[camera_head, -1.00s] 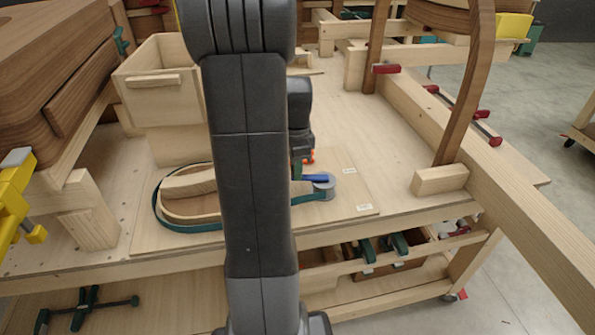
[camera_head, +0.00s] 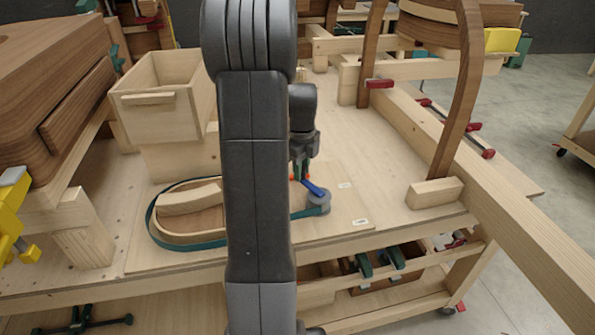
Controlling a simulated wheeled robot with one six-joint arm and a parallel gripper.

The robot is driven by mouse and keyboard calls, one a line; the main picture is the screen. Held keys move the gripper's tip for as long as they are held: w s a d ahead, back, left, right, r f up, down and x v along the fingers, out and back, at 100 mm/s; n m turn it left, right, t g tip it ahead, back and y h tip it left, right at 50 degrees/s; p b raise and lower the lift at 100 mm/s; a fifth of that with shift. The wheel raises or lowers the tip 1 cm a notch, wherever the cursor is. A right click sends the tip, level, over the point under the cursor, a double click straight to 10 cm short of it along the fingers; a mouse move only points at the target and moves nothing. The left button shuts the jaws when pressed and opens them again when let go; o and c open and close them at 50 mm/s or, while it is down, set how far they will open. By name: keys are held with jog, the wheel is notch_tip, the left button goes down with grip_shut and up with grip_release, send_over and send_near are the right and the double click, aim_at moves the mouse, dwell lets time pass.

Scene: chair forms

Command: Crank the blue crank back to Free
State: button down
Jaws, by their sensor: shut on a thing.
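The blue crank (camera_head: 314,188) sits on top of a grey round drum (camera_head: 319,204) at the right part of a plywood board (camera_head: 345,210). Its arm points from the drum toward the upper left. My gripper (camera_head: 300,177) is at the crank's outer end and shut on it. The fingers are small in the picture and the grip is partly hidden. A green strap (camera_head: 190,245) runs from the drum around a curved wooden form (camera_head: 188,198). My arm hides the strap's middle part. Two small white labels lie on the board, one (camera_head: 345,185) behind the other (camera_head: 361,222); their text is too small to read.
A wooden box (camera_head: 160,105) stands behind the form at the left. A wooden block (camera_head: 434,193) with a curved upright stands at the right. Yellow clamps (camera_head: 12,215) are at the left edge. The bench top between the drum and the block is clear.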

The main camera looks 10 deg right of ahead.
jog(key=shift+w+d+m, duration=0.25)
jog(key=shift+d+m, duration=0.25)
jog(key=shift+m, duration=0.3)
jog(key=c, duration=1.2)
grip_release()
notch_tip(320, 180, up, 14)
jog(key=shift+f+b, duration=0.1)
jog(key=shift+b, duration=0.5)
